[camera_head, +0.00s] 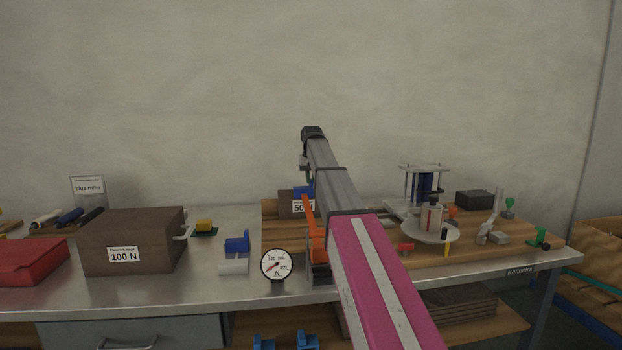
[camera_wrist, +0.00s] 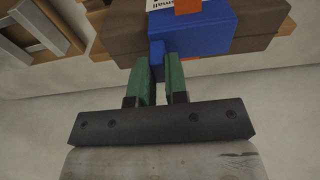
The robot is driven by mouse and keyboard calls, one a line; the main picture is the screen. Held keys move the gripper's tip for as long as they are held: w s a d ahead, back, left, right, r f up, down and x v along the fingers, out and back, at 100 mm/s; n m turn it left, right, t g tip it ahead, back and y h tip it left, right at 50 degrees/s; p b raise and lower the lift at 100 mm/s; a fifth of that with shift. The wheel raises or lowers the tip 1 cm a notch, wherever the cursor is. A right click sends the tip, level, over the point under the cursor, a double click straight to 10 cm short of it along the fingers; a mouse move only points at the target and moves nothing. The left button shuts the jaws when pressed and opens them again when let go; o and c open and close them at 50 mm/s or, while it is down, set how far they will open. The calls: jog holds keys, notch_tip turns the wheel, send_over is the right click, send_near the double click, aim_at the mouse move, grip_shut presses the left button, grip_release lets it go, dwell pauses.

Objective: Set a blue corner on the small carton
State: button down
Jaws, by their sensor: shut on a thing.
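The small brown carton (camera_head: 285,199) with a "50 N" label stands on the wooden board, partly hidden behind my arm. A blue corner (camera_head: 304,190) shows at its top edge. In the wrist view the blue corner (camera_wrist: 200,30) lies across the edge of the carton (camera_wrist: 122,38), brown showing on both sides. It looks to be against the carton, but full contact cannot be told. My gripper (camera_wrist: 160,72) has green fingers shut on the corner's blue tab. In the head view the fingertips are hard to make out.
A large brown carton (camera_head: 155,225) labelled "100 N" and a red case (camera_head: 32,262) are on the left. Another blue piece (camera_head: 237,243) lies on the bench. A dial gauge (camera_head: 275,264) and an orange tool (camera_head: 315,235) stand in front; a round turntable (camera_head: 425,238) is right.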

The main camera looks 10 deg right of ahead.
jog(key=shift+f, duration=0.65)
jog(key=c, duration=1.1)
grip_release()
jog(key=shift+o, duration=0.2)
jog(key=shift+r, duration=0.15)
notch_tip(320, 180, up, 10)
jog(key=s, duration=0.1)
jog(key=shift+s+r, duration=0.15)
jog(key=shift+r, duration=0.1)
jog(key=shift+s, duration=0.1)
